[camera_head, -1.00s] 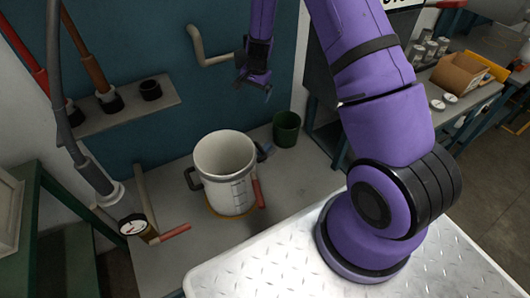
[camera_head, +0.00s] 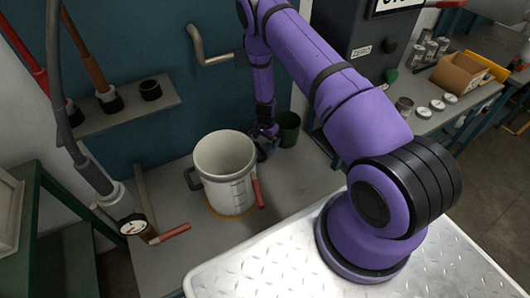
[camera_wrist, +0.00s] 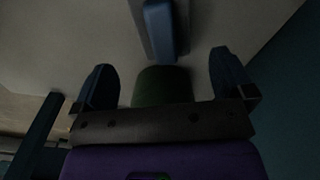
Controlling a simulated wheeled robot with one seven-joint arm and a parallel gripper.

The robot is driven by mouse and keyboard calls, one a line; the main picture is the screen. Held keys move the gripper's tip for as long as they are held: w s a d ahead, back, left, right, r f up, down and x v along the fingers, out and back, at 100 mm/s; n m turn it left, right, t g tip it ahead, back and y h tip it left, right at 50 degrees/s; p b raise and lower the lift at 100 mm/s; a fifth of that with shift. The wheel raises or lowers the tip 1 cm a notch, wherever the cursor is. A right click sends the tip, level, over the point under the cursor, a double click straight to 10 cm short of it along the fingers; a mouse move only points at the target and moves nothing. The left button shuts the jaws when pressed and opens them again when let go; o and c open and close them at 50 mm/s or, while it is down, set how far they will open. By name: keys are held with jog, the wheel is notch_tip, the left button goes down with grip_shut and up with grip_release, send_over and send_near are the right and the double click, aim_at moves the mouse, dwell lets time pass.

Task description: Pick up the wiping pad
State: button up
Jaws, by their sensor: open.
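A blue block on a greyish strip, which looks like the wiping pad (camera_wrist: 158,28), shows at the top middle of the dark wrist view. My gripper (camera_wrist: 162,60) is open, one finger on each side of the picture, with nothing between its tips. The blue block lies just beyond the fingertips, roughly centred between them. In the head view my gripper (camera_head: 266,138) is low over the bench, between the white bucket and the green cup. It mostly hides the pad there.
The white bucket (camera_head: 225,168) stands close left of my gripper. The green cup (camera_head: 288,128) stands close right, also in the wrist view (camera_wrist: 162,87). A gauge (camera_head: 133,226) and red-handled valve lie front left. A shelf (camera_head: 130,112) with pipe fittings is on the wall.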

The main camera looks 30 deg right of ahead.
aim_at(265, 147)
jog(key=shift+w+a+f, duration=0.1)
jog(key=shift+f, duration=1.65)
jog(key=shift+w+a+f, duration=0.1)
jog(key=shift+f, duration=1.6)
jog(key=c, duration=1)
notch_tip(265, 147, up, 18)
jog(key=shift+r, duration=0.1)
